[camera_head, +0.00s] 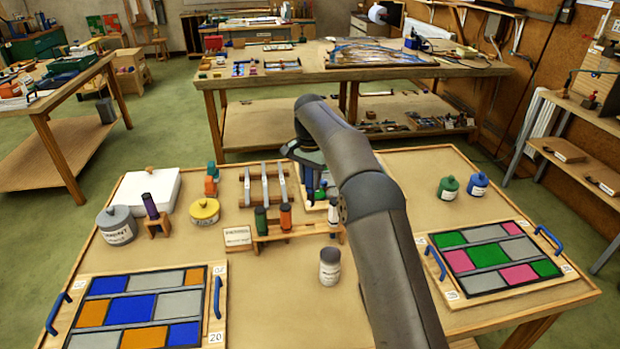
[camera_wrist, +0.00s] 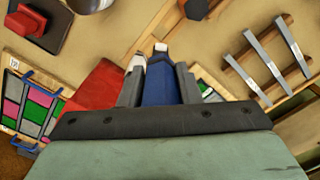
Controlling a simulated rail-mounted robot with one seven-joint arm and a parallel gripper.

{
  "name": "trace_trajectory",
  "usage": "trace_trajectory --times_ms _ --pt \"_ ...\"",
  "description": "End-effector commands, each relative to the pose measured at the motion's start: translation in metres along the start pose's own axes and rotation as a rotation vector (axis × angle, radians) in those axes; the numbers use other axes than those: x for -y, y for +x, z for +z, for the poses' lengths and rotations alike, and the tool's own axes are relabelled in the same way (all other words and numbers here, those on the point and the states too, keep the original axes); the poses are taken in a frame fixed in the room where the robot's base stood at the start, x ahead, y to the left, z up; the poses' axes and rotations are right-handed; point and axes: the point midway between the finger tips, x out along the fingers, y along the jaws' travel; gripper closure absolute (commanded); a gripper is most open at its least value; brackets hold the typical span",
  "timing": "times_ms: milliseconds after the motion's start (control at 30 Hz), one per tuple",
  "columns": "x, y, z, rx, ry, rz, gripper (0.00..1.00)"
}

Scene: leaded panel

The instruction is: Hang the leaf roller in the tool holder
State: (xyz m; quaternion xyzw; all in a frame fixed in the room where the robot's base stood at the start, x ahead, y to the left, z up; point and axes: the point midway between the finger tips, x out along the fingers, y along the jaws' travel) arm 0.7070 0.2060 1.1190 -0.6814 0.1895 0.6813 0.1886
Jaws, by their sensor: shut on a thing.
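The tool holder (camera_head: 300,234) is a low wooden rack in the middle of the table, with a green tool (camera_head: 261,220), an orange tool (camera_head: 286,217) and a dark-and-white tool (camera_head: 333,217) in it. My gripper (camera_head: 318,180) is just behind the holder, partly hidden by my arm. In the wrist view, my gripper (camera_wrist: 159,82) is shut on a blue-bodied thing with a pale end, which looks like the leaf roller (camera_wrist: 159,78).
Several grey strips (camera_head: 265,184) lie on a wooden rack left of my gripper. Coloured panels lie at front left (camera_head: 145,308) and front right (camera_head: 490,258). Green (camera_head: 448,187) and blue (camera_head: 477,184) jars stand at right.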

Motion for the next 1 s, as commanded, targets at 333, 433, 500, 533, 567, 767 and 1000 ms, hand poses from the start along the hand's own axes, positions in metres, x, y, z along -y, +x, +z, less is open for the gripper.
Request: trace_trajectory --times_ms 333,433,500,533,567,767,1000 --pt "0.0 0.022 0.001 -0.001 0.0 0.0 0.92" --pt "0.0 0.031 0.001 -0.001 0.0 0.0 0.92" --pt "0.0 0.037 0.001 -0.001 0.0 -0.001 0.92" --pt "0.0 0.04 0.001 -0.001 0.0 -0.001 0.92" --pt "0.0 0.043 0.001 -0.001 0.0 0.0 0.92" --pt "0.0 0.061 0.001 -0.002 0.0 0.0 0.92" --pt "0.0 0.082 0.001 -0.002 0.0 0.0 0.92"
